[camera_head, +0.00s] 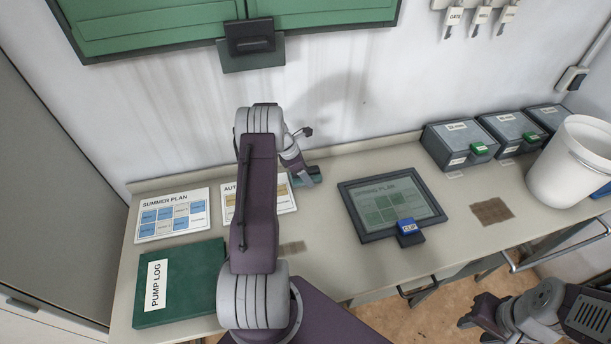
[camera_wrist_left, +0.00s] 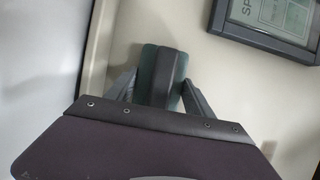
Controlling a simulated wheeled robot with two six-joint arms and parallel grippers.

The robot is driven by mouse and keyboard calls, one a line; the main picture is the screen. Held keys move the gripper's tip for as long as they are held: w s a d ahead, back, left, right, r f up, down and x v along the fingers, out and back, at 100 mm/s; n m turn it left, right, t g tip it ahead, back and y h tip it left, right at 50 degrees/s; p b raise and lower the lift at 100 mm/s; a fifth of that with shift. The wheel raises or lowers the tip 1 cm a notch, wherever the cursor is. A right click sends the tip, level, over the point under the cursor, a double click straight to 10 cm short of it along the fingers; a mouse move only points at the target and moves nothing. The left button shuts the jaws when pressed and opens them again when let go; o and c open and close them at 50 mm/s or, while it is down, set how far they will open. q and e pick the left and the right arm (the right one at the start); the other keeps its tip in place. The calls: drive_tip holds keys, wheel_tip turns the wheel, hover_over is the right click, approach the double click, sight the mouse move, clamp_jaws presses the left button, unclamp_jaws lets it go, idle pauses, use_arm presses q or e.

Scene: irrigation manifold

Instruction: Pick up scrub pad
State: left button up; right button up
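The scrub pad, a teal-green block with a dark grip on top, is on the worktop near the wall in the head view (camera_head: 314,173). It also shows in the left wrist view (camera_wrist_left: 164,62). My left gripper (camera_wrist_left: 160,92) is open, with one finger on each side of the pad and gaps between the fingers and the dark grip. In the head view my left arm covers much of that gripper. My right gripper (camera_head: 474,328) is at the lower right, off the worktop's front, with its fingers apart and nothing seen between them.
A framed tablet (camera_head: 362,231) with a blue-tagged block lies right of the pad. Plan sheets (camera_head: 172,231) and a green pump log (camera_head: 200,272) lie left. Grey boxes (camera_head: 444,137) and a white bucket (camera_head: 563,170) stand at right. A brown patch (camera_head: 492,211) marks the worktop.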

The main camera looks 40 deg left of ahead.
use_arm(q)
drive_tip(key=shift+c, duration=1.4)
drive_tip(key=shift+r, duration=0.2)
wheel_tip(320, 180, up, 4)
drive_tip(key=w+d+r, duration=0.1)
drive_tip(key=d+r, duration=0.6)
drive_tip(key=d, duration=0.4)
drive_tip(key=shift+d, duration=0.3)
drive_tip(key=shift+w, duration=0.1)
